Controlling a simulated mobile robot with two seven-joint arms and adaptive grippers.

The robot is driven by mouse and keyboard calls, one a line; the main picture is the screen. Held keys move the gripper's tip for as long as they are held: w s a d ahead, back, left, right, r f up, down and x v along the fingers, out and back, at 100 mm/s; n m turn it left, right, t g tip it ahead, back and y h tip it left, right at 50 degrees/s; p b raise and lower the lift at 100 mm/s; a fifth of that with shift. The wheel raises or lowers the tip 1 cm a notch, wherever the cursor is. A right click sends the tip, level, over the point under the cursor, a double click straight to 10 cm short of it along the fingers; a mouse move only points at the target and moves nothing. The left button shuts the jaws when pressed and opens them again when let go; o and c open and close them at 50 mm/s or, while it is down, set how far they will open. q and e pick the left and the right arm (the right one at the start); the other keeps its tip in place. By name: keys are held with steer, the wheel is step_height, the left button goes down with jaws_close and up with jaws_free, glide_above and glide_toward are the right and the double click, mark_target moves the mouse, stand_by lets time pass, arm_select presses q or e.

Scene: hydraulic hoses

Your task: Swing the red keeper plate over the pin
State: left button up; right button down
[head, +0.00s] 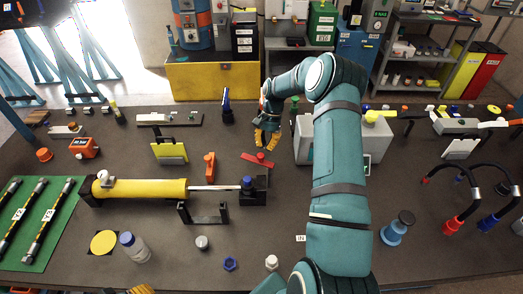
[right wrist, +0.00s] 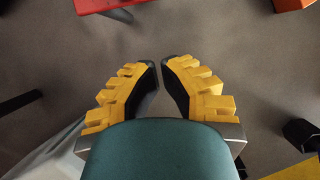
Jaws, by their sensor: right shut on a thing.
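The red keeper plate (head: 257,160) lies slanted just behind the black block (head: 254,197) at the rod end of the yellow cylinder (head: 140,188). A blue-capped pin (head: 247,183) stands on that block, and the plate is off to its back, not over it. My right gripper (head: 266,140) points down just behind the plate. Its fingers (right wrist: 160,65) are close together; what they grip cannot be made out. The plate also shows at the top of the right wrist view (right wrist: 112,5), apart from the fingertips. Yellow ribs at the bottom edge seem to be my left gripper (head: 141,289).
An orange-red upright part (head: 209,165) stands left of the plate. A grey box (head: 375,150) stands to the right, partly behind my right arm. A black bracket (head: 203,214), a bottle (head: 134,247) and a blue nut (head: 230,264) sit nearer the front.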

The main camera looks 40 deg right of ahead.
mark_target(252, 160)
steer(key=shift+s+a, duration=0.25)
steer(key=shift+a, duration=0.35)
steer(key=shift+s+a, duration=0.3)
steer(key=shift+a, duration=0.3)
steer(key=shift+s+a, duration=0.25)
steer(key=shift+a, duration=0.35)
steer(key=shift+r, duration=0.1)
steer(key=shift+w+a+n+g, duration=0.1)
steer(key=shift+a+n+g, duration=0.3)
steer(key=shift+n, duration=0.4)
steer(key=a+n, duration=0.1)
steer(key=n, duration=0.1)
steer(key=a+n+g+h, duration=0.1)
steer(key=n, duration=0.1)
steer(key=shift+a+b, duration=0.25)
steer(key=shift+b, duration=0.1)
steer(key=n, duration=0.1)
steer(key=a+n+h, duration=0.1)
steer(key=n, duration=0.1)
steer(key=shift+s+a, duration=0.15)
steer(key=shift+s, duration=0.25)
steer(key=shift+s+a+n+g+h+b, duration=0.2)
steer(key=shift+s+a+n+h, duration=0.15)
steer(key=shift+n, duration=0.5)
steer(key=shift+s+a+n+g+h+b, duration=0.15)
steer(key=shift+s+a+n+g+h, duration=0.2)
steer(key=shift+n, duration=0.5)
steer(key=shift+w, duration=0.1)
